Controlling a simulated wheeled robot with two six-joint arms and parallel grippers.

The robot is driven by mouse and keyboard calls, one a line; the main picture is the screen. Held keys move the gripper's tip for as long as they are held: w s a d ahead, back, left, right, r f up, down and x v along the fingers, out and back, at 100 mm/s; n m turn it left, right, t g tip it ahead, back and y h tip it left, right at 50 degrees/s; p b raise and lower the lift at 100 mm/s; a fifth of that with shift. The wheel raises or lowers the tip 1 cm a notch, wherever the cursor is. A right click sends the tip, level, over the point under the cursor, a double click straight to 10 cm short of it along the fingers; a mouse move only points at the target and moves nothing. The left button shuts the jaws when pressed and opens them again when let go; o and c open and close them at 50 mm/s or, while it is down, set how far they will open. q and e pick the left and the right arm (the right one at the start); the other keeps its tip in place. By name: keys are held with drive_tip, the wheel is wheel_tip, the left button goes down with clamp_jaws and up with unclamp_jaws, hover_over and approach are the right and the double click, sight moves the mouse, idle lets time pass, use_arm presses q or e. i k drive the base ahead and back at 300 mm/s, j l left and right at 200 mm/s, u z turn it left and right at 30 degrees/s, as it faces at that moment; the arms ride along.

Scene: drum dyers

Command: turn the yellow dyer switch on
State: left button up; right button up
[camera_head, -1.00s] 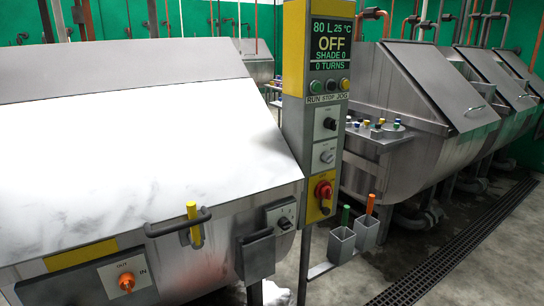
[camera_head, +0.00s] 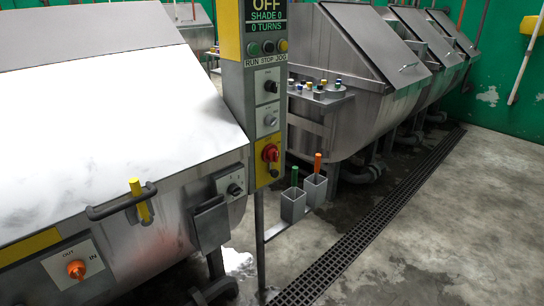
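The yellow dyer is the large steel drum machine (camera_head: 90,130) with yellow patches at the left. Its control column (camera_head: 235,110), yellow and grey, stands at the dyer's right end. The display (camera_head: 266,17) reads OFF, SHADE 0, 0 TURNS, with its top cut off. Below it are the RUN, STOP and JOG buttons (camera_head: 267,47), two black and grey knobs (camera_head: 271,87), and a red rotary switch (camera_head: 270,153) on a yellow plate. A small knob (camera_head: 234,189) sits on the dyer's end panel. Neither of my grippers shows.
Two grey holders (camera_head: 293,206) with a green and an orange handle stand right of the column. More steel dyers (camera_head: 370,85) line the back right. A floor grate (camera_head: 375,215) runs diagonally; the concrete floor (camera_head: 465,230) to its right is clear.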

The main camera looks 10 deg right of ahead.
sight(271, 152)
drive_tip(key=i+l+z, duration=0.1)
drive_tip(key=l, duration=0.25)
drive_tip(key=i+l+z, duration=0.15)
drive_tip(key=l, duration=0.25)
drive_tip(key=i+l+z, duration=0.1)
drive_tip(key=l, duration=0.25)
drive_tip(key=i, duration=0.1)
